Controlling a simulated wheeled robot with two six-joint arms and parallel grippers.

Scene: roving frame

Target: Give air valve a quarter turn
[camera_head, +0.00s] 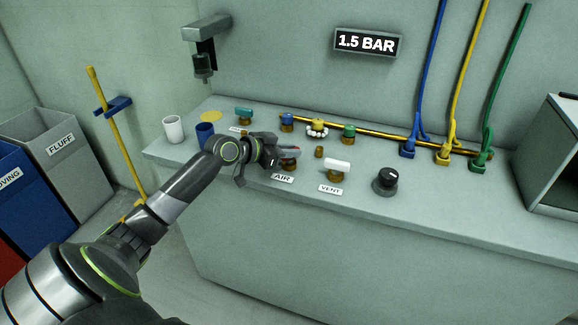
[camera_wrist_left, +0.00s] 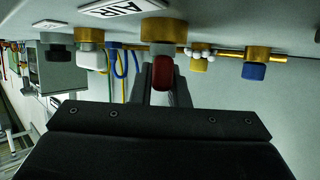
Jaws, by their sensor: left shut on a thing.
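The air valve has a red handle (camera_wrist_left: 162,73) on a brass body (camera_wrist_left: 164,28), beside the AIR label (camera_wrist_left: 125,8), which also shows in the head view (camera_head: 283,179). My left gripper (camera_head: 284,157) is at this valve on the counter. In the left wrist view its two fingers stand on either side of the red handle and are shut on it. In the head view my gripper covers much of the valve, with a bit of its red handle (camera_head: 290,149) showing. My right gripper is not in view.
A white-handled valve (camera_head: 337,164) with the VENT label (camera_head: 331,189) and a black knob (camera_head: 385,181) stand to the right. Several coloured valves line the brass pipe (camera_head: 375,134) behind. White (camera_head: 173,129) and blue (camera_head: 205,134) cups stand left. A sign (camera_head: 367,42) reads 1.5 BAR.

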